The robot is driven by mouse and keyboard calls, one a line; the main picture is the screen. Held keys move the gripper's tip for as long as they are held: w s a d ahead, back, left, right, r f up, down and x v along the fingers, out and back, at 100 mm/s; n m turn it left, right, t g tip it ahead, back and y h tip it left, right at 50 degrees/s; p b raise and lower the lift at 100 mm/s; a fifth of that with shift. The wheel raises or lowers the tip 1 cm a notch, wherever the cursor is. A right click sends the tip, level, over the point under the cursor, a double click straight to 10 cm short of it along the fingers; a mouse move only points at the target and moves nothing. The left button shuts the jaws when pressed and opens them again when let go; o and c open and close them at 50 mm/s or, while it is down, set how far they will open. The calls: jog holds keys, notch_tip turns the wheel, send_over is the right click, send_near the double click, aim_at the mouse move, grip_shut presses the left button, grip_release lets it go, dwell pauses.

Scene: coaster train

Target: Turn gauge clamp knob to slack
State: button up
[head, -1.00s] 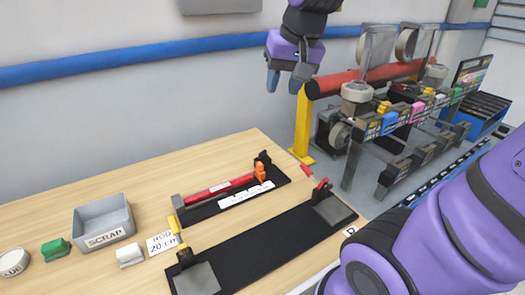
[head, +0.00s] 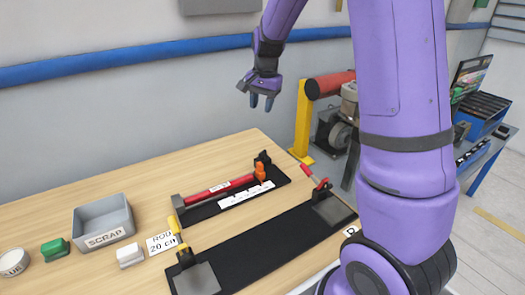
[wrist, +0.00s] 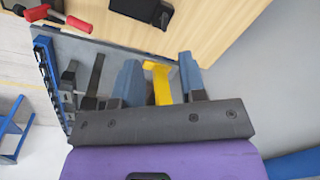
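A black gauge base (head: 203,211) lies on the wooden table with a red rod (head: 215,191) along it and a white label strip. An orange knob-like part (head: 260,171) stands near the right end of this base, beside a black end block (head: 263,158). I take it for the clamp knob; how far it is turned cannot be told. My gripper (head: 261,102) hangs above and behind the table's far edge, well clear of the knob. In the wrist view my gripper (wrist: 160,75) has its blue fingers apart with nothing between them.
A long black board (head: 255,240) with a yellow handle (head: 175,224) and a red handle (head: 315,177) lies in front. A grey scrap bin (head: 103,215), green block (head: 54,248) and white block (head: 130,255) are at left. A yellow post (head: 303,120) stands behind the table.

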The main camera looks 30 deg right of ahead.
aim_at(263, 151)
jog(key=w+d+f+m, duration=0.1)
jog(key=w+f, duration=0.1)
jog(key=f, duration=0.5)
jog(key=w+d+f+m, duration=0.1)
jog(key=w+f, duration=0.1)
jog(key=f, duration=0.5)
jog(key=w+d+f+m+g, duration=0.1)
jog(key=w+d+f, duration=0.1)
jog(key=f, duration=0.6)
jog(key=shift+w+d+f+h, duration=0.1)
jog(key=shift+w+h, duration=0.05)
jog(key=shift+h, duration=0.15)
jog(key=shift+c, duration=0.2)
grip_shut()
